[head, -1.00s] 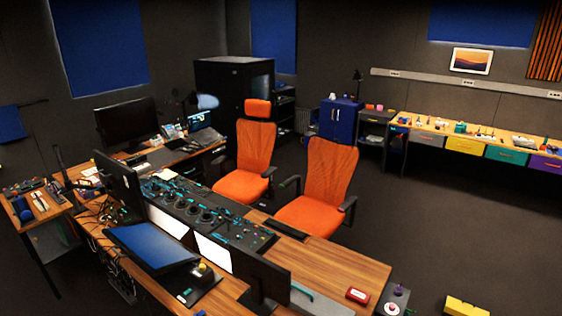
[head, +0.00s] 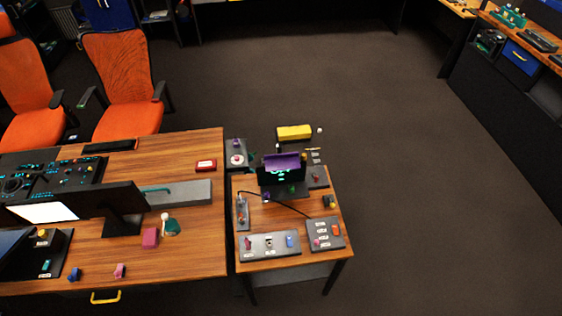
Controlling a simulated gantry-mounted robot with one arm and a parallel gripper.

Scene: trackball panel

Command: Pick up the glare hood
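A small dark display (head: 281,178) with green marks on its screen stands on the small wooden side table (head: 252,219). A purple hood-like piece (head: 285,161) sits at the top of this display; it looks like the glare hood, though it is small in the picture. It appears to touch the display; I cannot tell how it is attached. My gripper is not in view.
Grey control panels (head: 269,246) with coloured knobs and a cable lie around the display. The larger desk (head: 185,248) with a monitor (head: 123,212) adjoins on the left. A yellow block (head: 294,132) is behind. The dark floor (head: 430,190) to the right is clear.

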